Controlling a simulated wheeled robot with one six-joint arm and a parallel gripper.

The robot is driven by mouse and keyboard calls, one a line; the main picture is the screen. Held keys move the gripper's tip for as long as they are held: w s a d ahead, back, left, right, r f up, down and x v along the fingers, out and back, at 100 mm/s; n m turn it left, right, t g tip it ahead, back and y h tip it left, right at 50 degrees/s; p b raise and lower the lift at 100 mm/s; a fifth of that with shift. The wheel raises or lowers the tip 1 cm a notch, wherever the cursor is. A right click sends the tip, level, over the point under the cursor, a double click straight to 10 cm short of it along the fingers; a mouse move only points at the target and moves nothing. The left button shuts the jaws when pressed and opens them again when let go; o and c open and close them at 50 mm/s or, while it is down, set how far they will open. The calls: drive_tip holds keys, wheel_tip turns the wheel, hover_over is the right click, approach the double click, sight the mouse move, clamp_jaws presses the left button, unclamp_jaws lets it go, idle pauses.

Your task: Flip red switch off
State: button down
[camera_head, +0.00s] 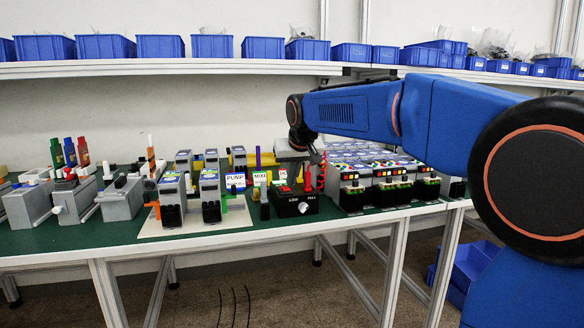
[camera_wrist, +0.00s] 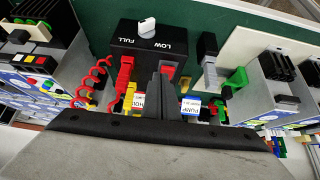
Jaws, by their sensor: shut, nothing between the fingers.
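A black control box (camera_head: 297,207) with a white knob stands on the green table; it also shows in the wrist view (camera_wrist: 150,38), with the labels LOW and FULL beside the knob (camera_wrist: 147,27). Red parts are on or next to the box top: one at its left in the head view (camera_head: 285,189), another at its right (camera_head: 307,180). In the wrist view one red part (camera_wrist: 126,70) is left of my fingers and another shows behind them. My gripper (camera_wrist: 165,70) is shut and empty, close over the box's back edge. I cannot tell whether it touches a red part.
Several black and white devices (camera_head: 352,195) stand close on the right. A red coiled cord (camera_wrist: 92,82) and small labels (camera_wrist: 190,108) crowd the box. Blue bins (camera_head: 262,48) line the shelf above.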

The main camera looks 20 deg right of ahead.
drive_tip(key=shift+f, duration=0.3)
drive_tip(key=shift+s, duration=0.1)
drive_tip(key=shift+s+f, duration=0.3)
drive_tip(key=shift+f, duration=0.45)
drive_tip(key=shift+r, duration=0.2)
drive_tip(key=shift+r, duration=0.6)
drive_tip(key=s+f+v, duration=0.1)
drive_tip(key=v, duration=1.2)
drive_tip(key=shift+s, duration=0.2)
